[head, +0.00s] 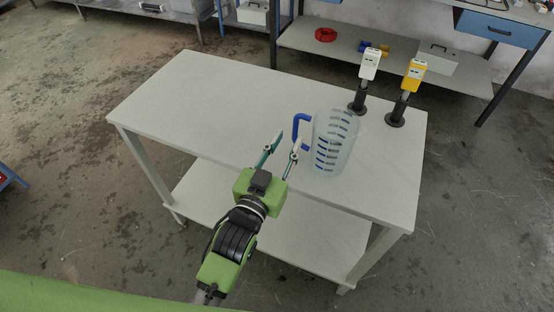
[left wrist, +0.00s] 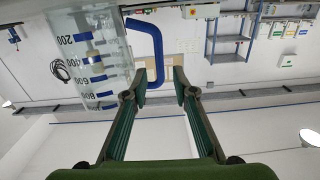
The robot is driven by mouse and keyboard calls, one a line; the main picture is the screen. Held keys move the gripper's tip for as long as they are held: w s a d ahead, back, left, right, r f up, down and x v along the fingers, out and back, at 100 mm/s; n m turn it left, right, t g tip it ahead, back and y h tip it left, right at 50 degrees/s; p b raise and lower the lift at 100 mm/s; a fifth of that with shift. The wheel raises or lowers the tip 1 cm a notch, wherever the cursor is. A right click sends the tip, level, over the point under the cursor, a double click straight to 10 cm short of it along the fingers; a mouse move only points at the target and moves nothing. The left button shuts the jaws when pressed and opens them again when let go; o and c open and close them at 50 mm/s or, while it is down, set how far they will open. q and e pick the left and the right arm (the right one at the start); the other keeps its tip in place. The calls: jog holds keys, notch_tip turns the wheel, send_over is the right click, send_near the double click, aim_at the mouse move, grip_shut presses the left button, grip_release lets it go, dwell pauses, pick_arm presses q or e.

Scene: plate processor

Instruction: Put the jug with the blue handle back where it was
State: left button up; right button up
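The clear jug (head: 335,145) with blue graduation marks stands upright on the white table (head: 215,105), right of its middle and near the front edge. Its blue handle (head: 299,128) points left, toward my left gripper (head: 287,146). The left gripper is open, its two fingers apart and empty. In the left wrist view the jug (left wrist: 88,60) is at upper left, and the handle (left wrist: 157,45) appears between and just beyond the fingertips (left wrist: 154,88). I cannot tell whether the fingers touch the handle. My right gripper is not in view.
Two handheld devices, one white (head: 369,66) and one yellow (head: 413,76), stand on black round bases behind the jug at the table's back right. The left half of the table is clear. A workbench (head: 460,75) with a red item (head: 325,34) stands beyond.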

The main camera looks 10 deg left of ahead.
pick_arm(q)
jog(key=v, duration=0.6)
jog(key=shift+s, duration=0.1)
dwell(0.3)
